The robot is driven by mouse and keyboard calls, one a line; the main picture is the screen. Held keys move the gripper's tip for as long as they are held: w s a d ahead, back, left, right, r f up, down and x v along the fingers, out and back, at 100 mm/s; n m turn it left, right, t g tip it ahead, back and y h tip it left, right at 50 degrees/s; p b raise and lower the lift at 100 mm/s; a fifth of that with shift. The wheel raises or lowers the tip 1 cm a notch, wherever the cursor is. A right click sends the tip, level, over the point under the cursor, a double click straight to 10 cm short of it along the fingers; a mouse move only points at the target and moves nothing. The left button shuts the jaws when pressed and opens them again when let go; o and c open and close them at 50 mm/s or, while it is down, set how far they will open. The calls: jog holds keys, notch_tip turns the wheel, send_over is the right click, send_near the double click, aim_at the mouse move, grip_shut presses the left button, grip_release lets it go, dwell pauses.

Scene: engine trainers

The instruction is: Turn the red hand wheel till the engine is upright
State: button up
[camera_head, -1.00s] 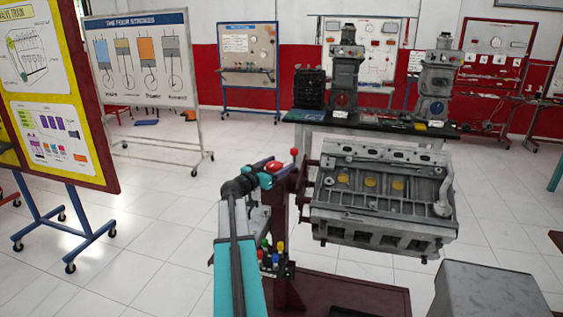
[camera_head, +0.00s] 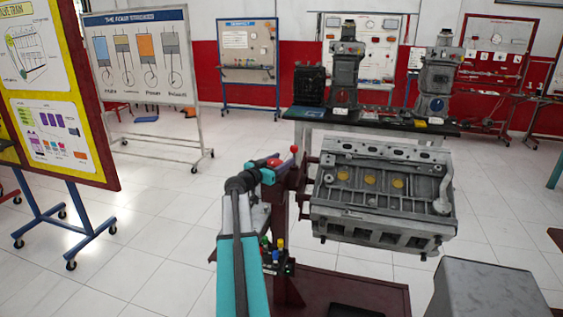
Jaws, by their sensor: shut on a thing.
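The grey engine block (camera_head: 385,190) hangs on the dark red stand (camera_head: 290,240), right of centre. It is tilted, with its face of yellow round plugs turned toward me. Only a small part of the red hand wheel (camera_head: 273,161) shows at the stand's left side, with a red knob (camera_head: 294,149) beside it. My gripper (camera_head: 268,175) is at the wheel, shut on it. My own wrist and arm hide most of the wheel and the fingertips.
A grey box-like surface (camera_head: 487,290) is at the lower right. A bench (camera_head: 350,122) with engine models stands behind the engine. A yellow-red board (camera_head: 108,120) on a blue wheeled frame stands at left. The floor between is clear.

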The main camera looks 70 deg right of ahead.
aim_at(273, 158)
jog(key=shift+f+n+t+b, duration=0.25)
jog(key=shift+t+b, duration=0.25)
jog(key=shift+b, duration=0.65)
jog(key=shift+w+n+t+b, duration=0.1)
jog(key=shift+n+t+b, duration=0.2)
jog(key=shift+b, duration=0.15)
jog(key=t+b, duration=0.1)
jog(key=n+t+b, duration=0.1)
jog(key=shift+w+n+h+b, duration=0.25)
jog(key=shift+h+b, duration=0.15)
jog(key=shift+w+r+n+t+b, duration=0.1)
jog(key=shift+w+n+t+b, duration=0.15)
jog(key=shift+n+t, duration=0.4)
jog(key=shift+w+r+n+t+b, duration=0.1)
jog(key=shift+n+t+b, duration=0.15)
jog(key=shift+t, duration=0.7)
jog(key=shift+w+t, duration=0.1)
jog(key=shift+t, duration=0.2)
jog(key=shift+w+n+t+p, duration=0.15)
jog(key=shift+n+t+p, duration=0.45)
jog(key=shift+t+p, duration=0.1)
jog(key=n+t+p, duration=0.1)
jog(key=p, duration=0.2)
jog(key=n+t+y+p, duration=0.1)
jog(key=t+p, duration=0.1)
jog(key=p, duration=0.1)
jog(key=shift+w+r+p, duration=0.15)
jog(key=shift+w+p, duration=0.15)
jog(key=shift+w, duration=0.1)
